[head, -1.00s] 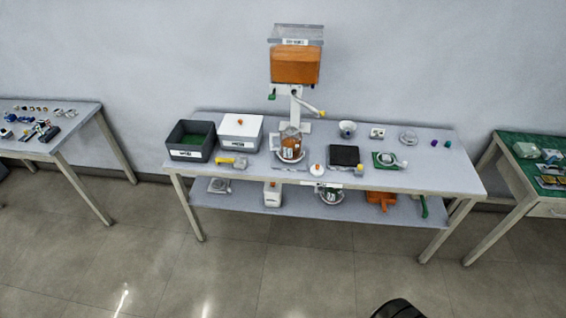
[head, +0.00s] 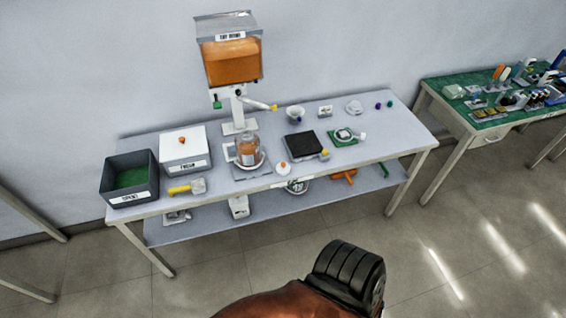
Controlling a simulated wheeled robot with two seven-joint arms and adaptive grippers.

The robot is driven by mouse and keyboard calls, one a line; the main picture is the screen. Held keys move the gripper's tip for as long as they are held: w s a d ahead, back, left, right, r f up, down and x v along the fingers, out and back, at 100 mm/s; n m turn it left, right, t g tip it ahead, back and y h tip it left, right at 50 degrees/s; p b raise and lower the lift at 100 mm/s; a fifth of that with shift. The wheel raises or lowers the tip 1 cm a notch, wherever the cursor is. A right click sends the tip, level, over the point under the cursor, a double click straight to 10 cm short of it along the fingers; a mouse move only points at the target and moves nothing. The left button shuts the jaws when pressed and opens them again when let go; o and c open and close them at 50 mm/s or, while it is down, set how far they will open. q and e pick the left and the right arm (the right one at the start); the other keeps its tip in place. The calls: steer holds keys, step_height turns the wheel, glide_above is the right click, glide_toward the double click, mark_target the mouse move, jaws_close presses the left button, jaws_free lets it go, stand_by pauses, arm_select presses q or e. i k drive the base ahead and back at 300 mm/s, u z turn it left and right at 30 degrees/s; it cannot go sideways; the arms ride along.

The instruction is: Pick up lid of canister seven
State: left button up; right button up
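No number seven can be read, so I cannot tell which thing is canister seven. A clear canister with orange contents (head: 246,151) stands upright on a scale-like base on the middle table. A small round white lid with an orange knob (head: 283,169) lies to its right near the front edge. A white box with an orange knob on top (head: 184,158) stands to its left. A small white container (head: 239,207) is on the lower shelf. Neither of my grippers is in view.
On the middle table (head: 405,130) are an open dark bin (head: 118,190), a yellow-handled tool (head: 187,188), a tall dispenser with orange contents (head: 232,62), a black plate (head: 303,145) and a white bowl (head: 295,113). A green-topped table (head: 460,116) stands right. Floor in front is open.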

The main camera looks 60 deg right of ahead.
mark_target(282, 169)
steer(key=z, duration=0.75)
steer(key=i, duration=0.85)
steer(key=z, duration=0.85)
